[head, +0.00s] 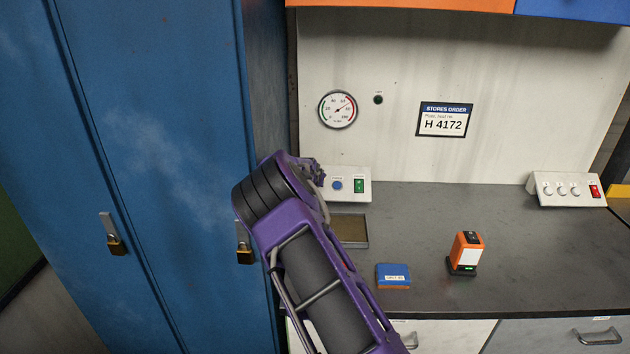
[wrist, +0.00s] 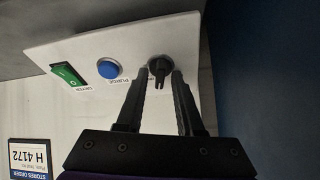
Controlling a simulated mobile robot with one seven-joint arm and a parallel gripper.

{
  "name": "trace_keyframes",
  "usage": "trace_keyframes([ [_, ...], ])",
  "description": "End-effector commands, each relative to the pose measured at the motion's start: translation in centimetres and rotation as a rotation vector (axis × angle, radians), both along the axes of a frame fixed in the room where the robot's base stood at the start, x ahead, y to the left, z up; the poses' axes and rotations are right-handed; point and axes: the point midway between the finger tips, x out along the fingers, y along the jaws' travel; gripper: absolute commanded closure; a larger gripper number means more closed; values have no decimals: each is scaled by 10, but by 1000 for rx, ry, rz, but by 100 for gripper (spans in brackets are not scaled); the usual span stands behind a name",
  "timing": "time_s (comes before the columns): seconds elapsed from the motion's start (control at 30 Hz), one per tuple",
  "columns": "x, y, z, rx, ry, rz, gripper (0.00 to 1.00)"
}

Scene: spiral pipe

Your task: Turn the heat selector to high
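The heat selector appears to be the black knob (wrist: 160,66) at the end of the white control panel (wrist: 135,57) in the wrist view. Its label is hidden, and its narrow grip points toward me. My gripper (wrist: 160,80) is open, with its two dark fingers on either side of the knob's grip and visible gaps between. I cannot tell how deep the fingertips reach. In the head view the panel (head: 358,174) stands at the back left of the bench, and my arm hides the knob.
Beside the knob are a blue purge button (wrist: 110,68) and a green dryer switch (wrist: 68,75). A blue locker (head: 165,150) stands close on the left. A shallow tray (head: 352,243), a blue box (head: 393,276) and an orange device (head: 466,250) sit on the bench.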

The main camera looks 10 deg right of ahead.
Motion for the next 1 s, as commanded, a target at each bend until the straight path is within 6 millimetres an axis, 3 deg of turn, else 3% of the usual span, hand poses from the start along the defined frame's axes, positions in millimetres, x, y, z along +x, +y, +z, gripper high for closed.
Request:
trace_keyframes([
  [0.47, -8, 4, 8, 1, -1, 0, 56],
  [0.67, -35, 13, 30, 2, -1, 2, 56],
  [1.0, -98, 33, 78, 1, 0, 3, 56],
])
